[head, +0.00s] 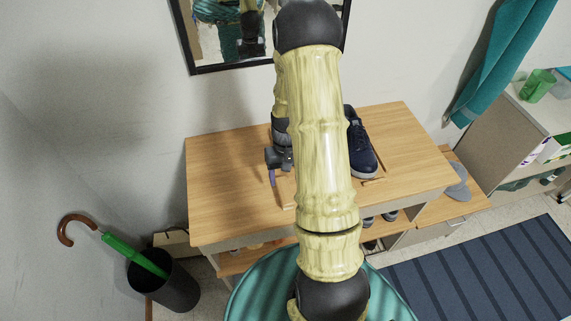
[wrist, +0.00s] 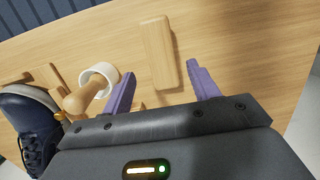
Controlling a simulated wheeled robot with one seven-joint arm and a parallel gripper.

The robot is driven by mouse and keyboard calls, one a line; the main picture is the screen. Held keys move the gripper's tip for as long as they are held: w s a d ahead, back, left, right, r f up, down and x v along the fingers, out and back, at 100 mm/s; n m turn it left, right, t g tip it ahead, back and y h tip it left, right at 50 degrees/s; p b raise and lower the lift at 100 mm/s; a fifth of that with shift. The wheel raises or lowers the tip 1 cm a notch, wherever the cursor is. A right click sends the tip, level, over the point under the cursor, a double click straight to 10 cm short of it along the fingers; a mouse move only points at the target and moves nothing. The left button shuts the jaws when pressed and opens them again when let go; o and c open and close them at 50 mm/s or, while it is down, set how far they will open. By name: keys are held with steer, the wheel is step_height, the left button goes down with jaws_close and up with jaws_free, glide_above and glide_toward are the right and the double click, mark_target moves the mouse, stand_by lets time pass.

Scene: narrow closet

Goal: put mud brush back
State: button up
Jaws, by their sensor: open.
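In the wrist view a plain wooden block (wrist: 157,52), which may be the mud brush's back, lies on the wooden top between and just beyond my fingertips. No bristles show on it. A wooden handle (wrist: 83,97) with a white round ring or head (wrist: 101,76) is left of my left finger; I cannot tell whether it is a brush or a holder. My gripper (wrist: 163,75) is open, with nothing held between its purple fingers. In the head view my gripper (head: 272,176) is low over the bench's left half, and my arm hides most of what lies there.
A dark blue shoe (head: 361,150) stands on the wooden bench (head: 415,150); it also shows in the wrist view (wrist: 30,125). A black bin (head: 165,285) with a green umbrella (head: 135,255) stands at left. A mirror (head: 205,68) hangs behind. The bench's right end is clear.

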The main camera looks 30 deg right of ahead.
mark_target(285, 184)
steer(key=shift+w+d+r+b, duration=0.1)
steer(key=shift+w+r+b, duration=0.05)
steer(key=shift+r, duration=0.75)
steer(key=shift+w+d+r+b, duration=0.1)
steer(key=shift+r+b, duration=0.05)
steer(key=shift+r, duration=0.75)
steer(key=shift+w+d+r+b, duration=0.1)
steer(key=shift+w+r+b, duration=0.05)
steer(key=shift+r, duration=0.75)
steer(key=shift+a, duration=0.1)
steer(key=s+a+r+n+t, duration=0.1)
steer(key=s+a+r+t, duration=0.1)
steer(key=s+a+r, duration=0.2)
steer(key=s+a+r+n+t+h, duration=0.1)
steer(key=s+a+r, duration=0.3)
steer(key=a, duration=0.5)
step_height(285, 184, up, 3)
steer(key=shift+s+f+n+t, duration=0.15)
steer(key=shift+f+n+t, duration=0.05)
steer(key=shift+n+t, duration=0.4)
